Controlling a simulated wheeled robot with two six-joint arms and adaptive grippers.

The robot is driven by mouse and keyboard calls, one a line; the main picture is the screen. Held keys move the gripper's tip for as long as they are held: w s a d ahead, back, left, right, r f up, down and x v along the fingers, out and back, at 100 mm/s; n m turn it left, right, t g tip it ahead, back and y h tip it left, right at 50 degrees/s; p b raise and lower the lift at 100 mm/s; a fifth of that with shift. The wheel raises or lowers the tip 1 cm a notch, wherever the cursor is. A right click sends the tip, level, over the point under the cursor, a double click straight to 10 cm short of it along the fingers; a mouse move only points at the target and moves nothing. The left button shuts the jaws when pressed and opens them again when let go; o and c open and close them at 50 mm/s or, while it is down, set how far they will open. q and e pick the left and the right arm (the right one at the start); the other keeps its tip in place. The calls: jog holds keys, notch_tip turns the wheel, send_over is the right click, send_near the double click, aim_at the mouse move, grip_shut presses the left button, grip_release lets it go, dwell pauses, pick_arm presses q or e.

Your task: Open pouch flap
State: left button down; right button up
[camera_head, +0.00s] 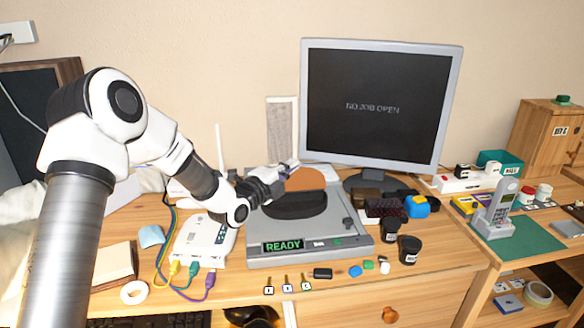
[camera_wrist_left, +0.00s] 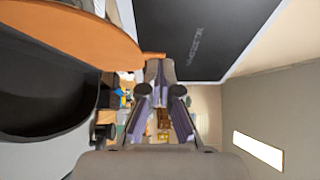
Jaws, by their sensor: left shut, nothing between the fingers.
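The pouch has a dark body (camera_head: 297,206) and an orange-brown flap (camera_head: 306,180). It rests on the grey device in the middle of the desk. The flap stands raised at the back of the dark body. In the left wrist view the flap (camera_wrist_left: 75,30) fills the upper left, above the wide dark pouch body (camera_wrist_left: 40,95). My left gripper (camera_head: 288,167) is shut and empty at the flap's upper left edge; in the left wrist view its fingertips (camera_wrist_left: 158,72) are close to the flap's edge. I cannot tell whether they touch. My right gripper is not in view.
The grey device (camera_head: 350,240) shows READY. A monitor (camera_head: 380,105) stands behind it, and a white router (camera_head: 205,240) with cables is on its left. Black cups (camera_head: 410,249), a dark patterned box (camera_head: 384,209) and small items crowd the right. Tagged keys (camera_head: 287,284) lie in front.

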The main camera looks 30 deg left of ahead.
pick_arm(q)
jog(key=w+a+n+g+p, duration=0.2)
jog(key=p, duration=0.1)
jog(key=shift+w+r+g, duration=0.3)
jog(key=shift+w+a+f+p, duration=0.15)
jog(key=shift+w+a+p, duration=0.15)
jog(key=shift+w+p, duration=0.15)
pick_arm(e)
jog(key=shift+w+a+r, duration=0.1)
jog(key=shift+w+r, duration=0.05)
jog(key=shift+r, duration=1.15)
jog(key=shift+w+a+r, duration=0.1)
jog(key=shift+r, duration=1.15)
